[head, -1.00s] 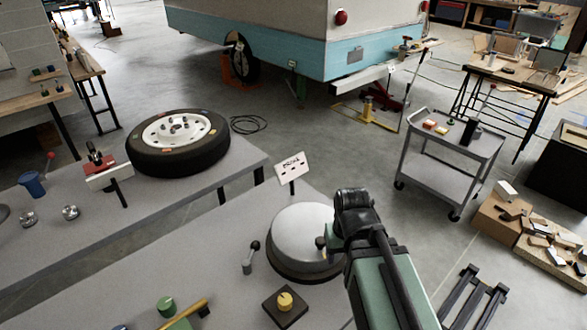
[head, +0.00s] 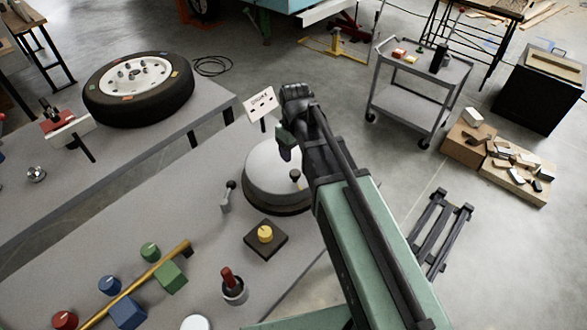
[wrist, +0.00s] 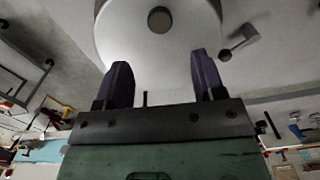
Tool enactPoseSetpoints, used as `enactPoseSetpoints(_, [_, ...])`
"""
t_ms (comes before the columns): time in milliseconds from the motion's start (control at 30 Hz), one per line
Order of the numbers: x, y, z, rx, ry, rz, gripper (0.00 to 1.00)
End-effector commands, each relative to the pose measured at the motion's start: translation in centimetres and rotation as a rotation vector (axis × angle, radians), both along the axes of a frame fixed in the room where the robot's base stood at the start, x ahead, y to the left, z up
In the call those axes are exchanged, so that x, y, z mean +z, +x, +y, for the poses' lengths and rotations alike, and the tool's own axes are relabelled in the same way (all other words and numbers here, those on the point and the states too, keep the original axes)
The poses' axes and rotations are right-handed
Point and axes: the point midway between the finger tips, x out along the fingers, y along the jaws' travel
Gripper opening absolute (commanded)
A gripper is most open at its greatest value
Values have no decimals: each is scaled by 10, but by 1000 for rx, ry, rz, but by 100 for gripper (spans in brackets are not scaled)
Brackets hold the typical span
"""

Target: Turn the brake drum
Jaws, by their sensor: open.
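The brake drum (head: 262,168) is a pale grey round disc on a dark base at the far end of the grey bench. A dark upright knob (head: 295,174) stands on its top near the right side; my arm covers part of the drum's right edge. My gripper (head: 287,148) is above the far part of the drum, apart from the knob. In the wrist view, the two dark fingers of my gripper (wrist: 160,64) are spread with nothing between them. The drum (wrist: 125,40) lies beyond the fingertips there, with the round knob (wrist: 160,20) near the top edge.
A small lever (head: 228,196) and a yellow knob on a dark block (head: 265,234) stand close to the drum. A white sign (head: 260,103) is behind it. A wheel (head: 138,88) lies on the other bench. A grey cart (head: 415,85) stands at the back right.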

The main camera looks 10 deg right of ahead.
Motion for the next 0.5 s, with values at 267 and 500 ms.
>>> enactPoseSetpoints(267, [-74,0,0,-2,0,0,63])
enactPoseSetpoints(500, [-98,0,0,-3,0,0,63])
